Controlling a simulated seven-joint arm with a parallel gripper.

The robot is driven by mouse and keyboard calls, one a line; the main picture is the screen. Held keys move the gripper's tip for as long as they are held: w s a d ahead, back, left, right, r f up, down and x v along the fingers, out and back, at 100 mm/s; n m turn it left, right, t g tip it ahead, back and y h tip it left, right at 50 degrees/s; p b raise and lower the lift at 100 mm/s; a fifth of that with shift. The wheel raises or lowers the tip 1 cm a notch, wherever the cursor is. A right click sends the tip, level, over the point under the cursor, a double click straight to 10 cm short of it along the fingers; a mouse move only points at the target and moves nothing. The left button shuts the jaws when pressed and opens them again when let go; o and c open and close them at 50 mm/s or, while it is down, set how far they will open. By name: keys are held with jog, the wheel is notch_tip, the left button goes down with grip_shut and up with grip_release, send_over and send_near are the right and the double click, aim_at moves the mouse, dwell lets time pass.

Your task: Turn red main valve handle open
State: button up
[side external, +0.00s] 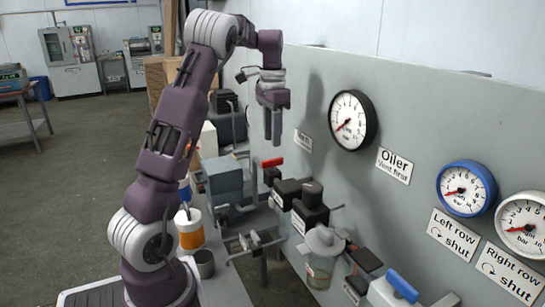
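The red handle (272,162) is a short bar on top of a dark valve body, left of the other fittings along the grey panel. It lies about level in the picture. A small white label (303,141) on the panel near the handle is too small to read surely.
Black valve blocks (310,205), a clear-bowled oiler (323,255) and a blue-handled valve (402,286) line the panel to the right. A round gauge (352,120) is mounted above. A grey vise-like machine (228,185) and an orange-white container (190,230) stand left of the valves.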

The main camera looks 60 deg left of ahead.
aim_at(272, 159)
notch_tip(272, 159, down, 7)
jog(key=shift+f, duration=0.1)
grip_shut()
